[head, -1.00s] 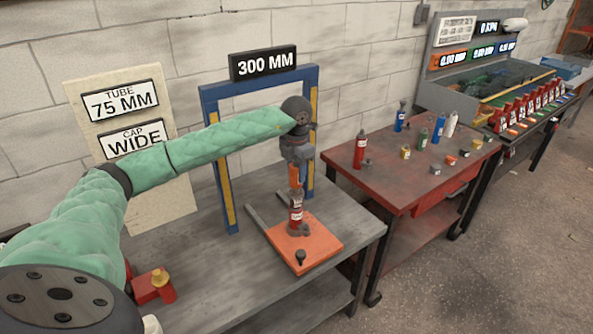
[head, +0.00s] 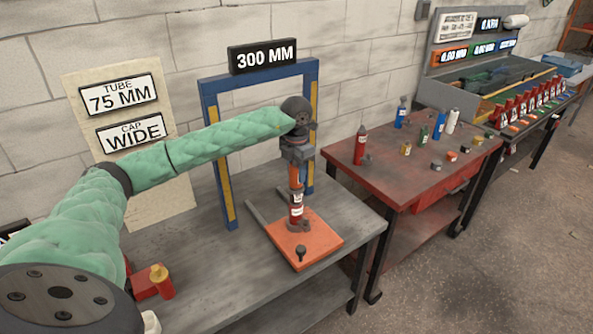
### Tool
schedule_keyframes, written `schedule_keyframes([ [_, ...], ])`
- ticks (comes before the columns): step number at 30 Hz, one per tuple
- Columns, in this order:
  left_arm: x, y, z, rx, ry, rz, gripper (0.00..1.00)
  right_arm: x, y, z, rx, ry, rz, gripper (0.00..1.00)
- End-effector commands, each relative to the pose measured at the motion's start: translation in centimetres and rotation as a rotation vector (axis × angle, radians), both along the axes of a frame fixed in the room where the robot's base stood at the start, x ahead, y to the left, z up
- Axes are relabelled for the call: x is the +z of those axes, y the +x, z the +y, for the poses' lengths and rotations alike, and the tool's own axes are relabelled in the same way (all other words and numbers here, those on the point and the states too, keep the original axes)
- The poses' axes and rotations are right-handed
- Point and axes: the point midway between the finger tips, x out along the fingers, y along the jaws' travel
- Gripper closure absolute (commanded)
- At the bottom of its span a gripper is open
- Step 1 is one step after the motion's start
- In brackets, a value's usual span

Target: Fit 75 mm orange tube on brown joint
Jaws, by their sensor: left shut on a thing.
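My left gripper (head: 297,184) is shut on a small orange tube (head: 294,174), held upright and mostly hidden by the fingers. Right below it a red tube with a white label (head: 296,211) stands upright on the orange plate (head: 317,238) on the grey bench. A small dark brownish piece, which looks like the brown joint (head: 297,192), sits at the top of the red tube. The orange tube's lower end is in line with it; I cannot tell whether they touch or overlap. My right gripper is not in view.
A blue gauge frame (head: 226,165) with a 300 MM sign (head: 263,57) stands behind. A board (head: 150,190) reads TUBE 75 MM, CAP WIDE. A red table (head: 385,180) with several bottles and small parts stands to the right. The bench's front right is clear.

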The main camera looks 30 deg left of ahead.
Motion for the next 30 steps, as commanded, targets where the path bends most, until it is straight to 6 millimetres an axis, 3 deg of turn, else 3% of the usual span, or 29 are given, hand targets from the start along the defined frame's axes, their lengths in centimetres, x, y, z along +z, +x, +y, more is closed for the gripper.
schedule_keyframes([
  [8,-0.6,0.0,0.0,0.000,0.000,0.000,0.94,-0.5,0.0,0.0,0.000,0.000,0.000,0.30],
  [9,-0.5,0.0,0.0,0.000,0.000,0.000,0.59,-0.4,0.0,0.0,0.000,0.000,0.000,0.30],
  [12,-0.5,0.0,0.0,0.000,0.000,0.000,0.39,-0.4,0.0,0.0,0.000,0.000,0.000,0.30],
  [13,-0.5,0.0,0.0,0.000,0.000,0.000,0.37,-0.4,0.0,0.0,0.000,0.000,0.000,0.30],
  [23,-0.3,0.0,0.0,0.000,0.000,-0.001,0.37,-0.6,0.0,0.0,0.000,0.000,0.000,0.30],
  [30,2.5,0.1,0.0,-0.001,0.000,-0.003,0.37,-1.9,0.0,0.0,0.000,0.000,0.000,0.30],
])
